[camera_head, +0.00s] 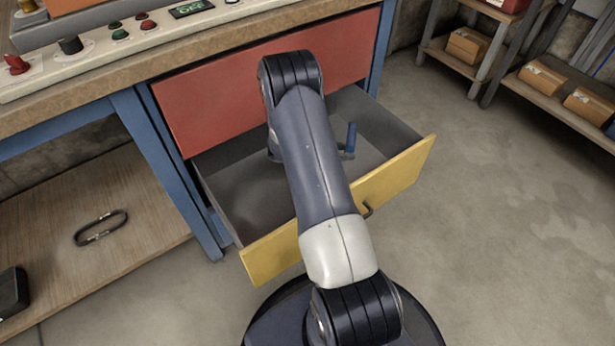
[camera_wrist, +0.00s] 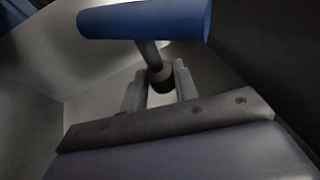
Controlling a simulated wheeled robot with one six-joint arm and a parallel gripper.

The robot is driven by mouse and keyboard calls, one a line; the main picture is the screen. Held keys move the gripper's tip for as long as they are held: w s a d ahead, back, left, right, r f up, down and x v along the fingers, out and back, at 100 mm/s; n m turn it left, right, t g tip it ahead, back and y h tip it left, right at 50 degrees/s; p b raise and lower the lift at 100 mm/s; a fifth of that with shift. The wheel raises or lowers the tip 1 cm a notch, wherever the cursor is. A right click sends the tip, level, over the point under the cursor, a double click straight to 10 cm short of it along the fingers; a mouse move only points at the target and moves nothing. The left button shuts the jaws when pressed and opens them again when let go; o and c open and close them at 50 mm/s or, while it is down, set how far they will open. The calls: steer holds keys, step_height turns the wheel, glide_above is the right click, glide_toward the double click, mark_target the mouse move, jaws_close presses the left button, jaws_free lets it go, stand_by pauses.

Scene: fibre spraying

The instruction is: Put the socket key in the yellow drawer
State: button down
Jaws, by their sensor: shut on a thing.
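The socket key has a blue handle (camera_wrist: 145,20) and a grey metal shaft. In the wrist view my gripper (camera_wrist: 158,82) is shut on the shaft, with the handle beyond the fingertips. In the head view the blue handle (camera_head: 351,138) stands upright to the right of my arm, over the inside of the open drawer. The yellow drawer (camera_head: 396,176) is pulled out and its grey inside shows. My arm hides the middle of the drawer and most of my gripper in the head view. Whether the key touches the drawer floor I cannot tell.
A closed red drawer front (camera_head: 215,103) sits above the yellow one, under the worktop with its control panel (camera_head: 110,48). A carabiner-like ring (camera_head: 101,228) lies on the low wooden shelf at left. Shelves with boxes (camera_head: 541,77) stand at right. The floor between is clear.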

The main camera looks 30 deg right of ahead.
step_height(320, 180, down, 9)
steer(key=b, duration=0.2)
steer(key=shift+f+b, duration=0.1)
steer(key=shift+b, duration=0.25)
steer(key=shift+f, duration=0.2)
steer(key=c, duration=1.1)
jaws_free()
steer(key=shift+r, duration=0.15)
steer(key=shift+a+r, duration=0.1)
steer(key=shift+r, duration=0.05)
steer(key=p+v, duration=0.2)
steer(key=v, duration=0.9)
steer(key=shift+w+a+p, duration=0.15)
steer(key=shift+a+p, duration=0.15)
steer(key=shift+a, duration=0.05)
